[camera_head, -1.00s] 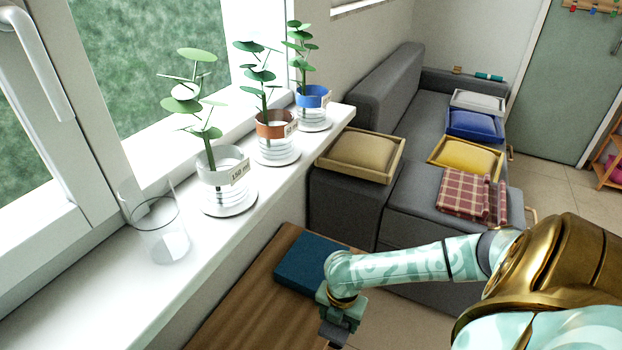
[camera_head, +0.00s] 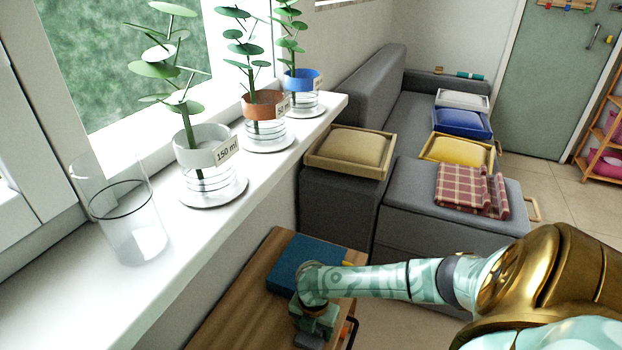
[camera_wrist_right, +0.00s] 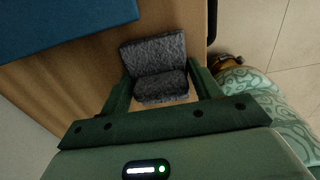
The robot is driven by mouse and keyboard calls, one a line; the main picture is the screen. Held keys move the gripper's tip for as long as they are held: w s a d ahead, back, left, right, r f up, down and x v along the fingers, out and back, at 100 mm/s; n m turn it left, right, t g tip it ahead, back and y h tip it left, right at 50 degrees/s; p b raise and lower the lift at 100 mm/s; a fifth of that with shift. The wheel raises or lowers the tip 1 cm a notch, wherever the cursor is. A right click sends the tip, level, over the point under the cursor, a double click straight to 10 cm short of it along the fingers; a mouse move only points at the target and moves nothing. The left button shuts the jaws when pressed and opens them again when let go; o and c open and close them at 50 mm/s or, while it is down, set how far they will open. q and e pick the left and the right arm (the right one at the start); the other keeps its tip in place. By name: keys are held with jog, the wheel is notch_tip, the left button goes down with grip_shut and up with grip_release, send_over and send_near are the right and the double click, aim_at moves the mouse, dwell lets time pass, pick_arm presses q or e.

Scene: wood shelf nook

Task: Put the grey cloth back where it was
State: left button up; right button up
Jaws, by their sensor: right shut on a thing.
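The grey cloth (camera_wrist_right: 155,55) is a dark, folded, fuzzy piece between the fingers of my right gripper (camera_wrist_right: 160,88) in the right wrist view. The gripper is shut on it. The wooden table top (camera_wrist_right: 72,85) lies beneath; whether the cloth touches it I cannot tell. In the head view my right gripper (camera_head: 312,332) is low over the wooden table, in front of a blue block-like thing (camera_head: 297,262), and the arm hides part of the table. Only a small grey bit of the cloth shows at the bottom edge. My left gripper is not in view.
A white sill (camera_head: 225,205) on the left holds a clear glass (camera_head: 135,240) and three potted plants. A grey sofa (camera_head: 400,205) behind carries trays with cushions and a checked red cloth (camera_head: 465,188). Tiled floor lies right of the table.

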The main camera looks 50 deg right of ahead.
jog(key=o, duration=1)
jog(key=shift+c, duration=0.2)
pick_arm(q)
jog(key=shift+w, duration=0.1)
pick_arm(e)
notch_tip(320, 180, up, 7)
jog(key=p, duration=0.4)
jog(key=shift+r, duration=0.2)
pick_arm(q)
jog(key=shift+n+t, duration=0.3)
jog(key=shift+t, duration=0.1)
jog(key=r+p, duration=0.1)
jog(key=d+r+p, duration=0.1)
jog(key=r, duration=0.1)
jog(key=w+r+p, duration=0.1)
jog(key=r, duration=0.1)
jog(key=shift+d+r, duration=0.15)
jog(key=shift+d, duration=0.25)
pick_arm(e)
notch_tip(320, 180, up, 5)
jog(key=shift+f, duration=0.1)
